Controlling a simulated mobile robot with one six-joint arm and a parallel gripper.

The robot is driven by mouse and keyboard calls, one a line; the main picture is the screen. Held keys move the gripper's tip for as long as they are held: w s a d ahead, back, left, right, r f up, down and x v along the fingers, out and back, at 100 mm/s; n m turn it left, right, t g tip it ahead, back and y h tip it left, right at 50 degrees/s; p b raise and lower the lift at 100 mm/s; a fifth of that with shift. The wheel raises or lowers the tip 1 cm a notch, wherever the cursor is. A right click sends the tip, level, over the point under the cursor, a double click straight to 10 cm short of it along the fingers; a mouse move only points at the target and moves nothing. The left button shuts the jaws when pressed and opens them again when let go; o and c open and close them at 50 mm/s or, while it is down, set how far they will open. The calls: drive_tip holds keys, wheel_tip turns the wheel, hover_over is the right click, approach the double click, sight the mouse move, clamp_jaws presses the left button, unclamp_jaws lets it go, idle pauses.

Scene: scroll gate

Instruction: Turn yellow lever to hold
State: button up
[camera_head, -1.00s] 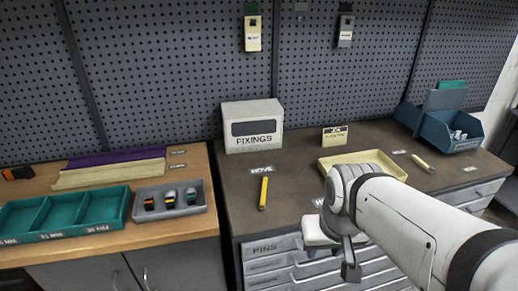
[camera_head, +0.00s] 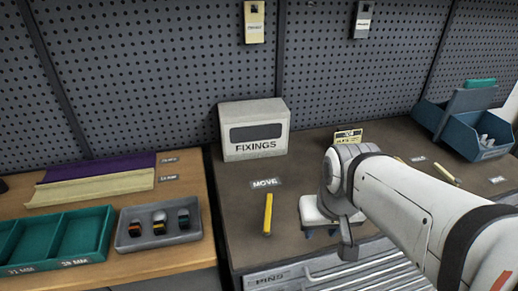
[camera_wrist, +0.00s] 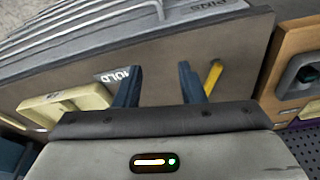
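The yellow lever (camera_head: 267,214) lies on the dark worktop, its far end pointing toward the MOVE label (camera_head: 265,183). In the wrist view the lever (camera_wrist: 213,77) is just right of the right finger, outside the gap. My gripper (camera_wrist: 158,83) is open and empty, its two dark blue fingers apart over the worktop. In the head view my gripper (camera_head: 322,232) is right of the lever, near the worktop's front edge. A HOLD label (camera_wrist: 122,76) shows in the wrist view, partly covered by the left finger. It is hidden in the head view.
A FIXINGS box (camera_head: 253,132) stands behind the lever. A cream tray (camera_wrist: 68,103) is beside the HOLD label, hidden behind my arm in the head view. A blue bin (camera_head: 463,128) stands at right. A grey watch tray (camera_head: 128,242) is on the left wooden bench.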

drive_tip(key=w+a+r+g+p, duration=0.1)
drive_tip(key=w+a+r+p, duration=0.15)
drive_tip(key=w, duration=0.55)
drive_tip(key=m+g+p, duration=0.2)
drive_tip(key=p, duration=0.1)
approach(269, 202)
drive_tip(key=shift+s+d+f, duration=0.1)
drive_tip(key=shift+s+f, duration=0.05)
drive_tip(key=shift+s, duration=0.25)
drive_tip(key=shift+w+f, duration=0.2)
wheel_tip(269, 202, down, 8)
drive_tip(key=shift+r+p, duration=0.15)
drive_tip(key=shift+p, duration=0.15)
drive_tip(key=shift+c, duration=0.3)
clamp_jaws()
